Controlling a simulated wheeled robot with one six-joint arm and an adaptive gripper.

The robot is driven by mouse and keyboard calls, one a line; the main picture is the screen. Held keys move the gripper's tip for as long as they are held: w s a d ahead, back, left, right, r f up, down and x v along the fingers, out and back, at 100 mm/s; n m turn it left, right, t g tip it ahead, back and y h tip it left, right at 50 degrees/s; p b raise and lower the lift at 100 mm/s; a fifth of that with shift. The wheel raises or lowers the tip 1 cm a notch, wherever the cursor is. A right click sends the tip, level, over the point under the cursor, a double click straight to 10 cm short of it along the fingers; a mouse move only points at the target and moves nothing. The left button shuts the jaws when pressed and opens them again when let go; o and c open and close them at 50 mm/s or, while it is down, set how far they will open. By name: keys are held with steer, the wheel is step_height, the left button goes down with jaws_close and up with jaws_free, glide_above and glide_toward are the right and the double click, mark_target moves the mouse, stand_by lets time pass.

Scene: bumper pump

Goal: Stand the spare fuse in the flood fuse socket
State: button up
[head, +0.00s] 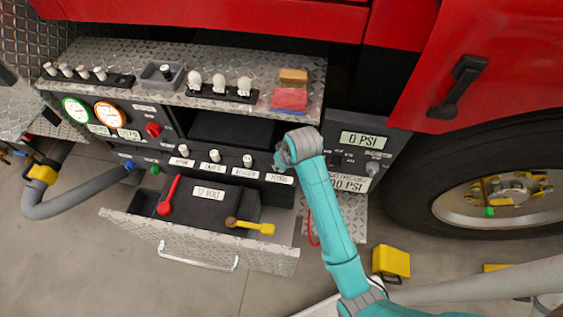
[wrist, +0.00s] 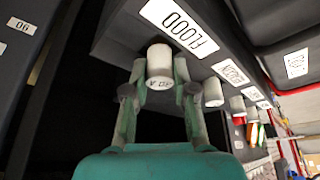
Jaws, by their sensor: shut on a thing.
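My gripper (wrist: 160,82) is shut on a white cylindrical fuse (wrist: 160,60) with dark lettering on its side. In the wrist view the fuse is right beside the FLOOD label (wrist: 180,25), close to the dark panel. The flood socket is hidden behind the fuse, so I cannot tell whether the fuse is in it or just in front. In the head view my gripper (head: 272,158) is at the right end of the fuse row, above the rightmost label (head: 283,179); the held fuse is hidden there.
Other white fuses (head: 214,156) stand in the row to the left; one shows in the wrist view (wrist: 212,92). A diamond-plate shelf (head: 150,55) holds bulbs (head: 219,83), a grey tray (head: 164,76) and sponges (head: 290,98). An open drawer (head: 270,258) with a battery (head: 205,205) is below.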

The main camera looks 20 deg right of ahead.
steer(key=shift+f, duration=0.15)
steer(key=o, duration=1.4)
steer(key=shift+o, duration=0.2)
steer(key=v, duration=1)
stand_by(0.9)
stand_by(0.4)
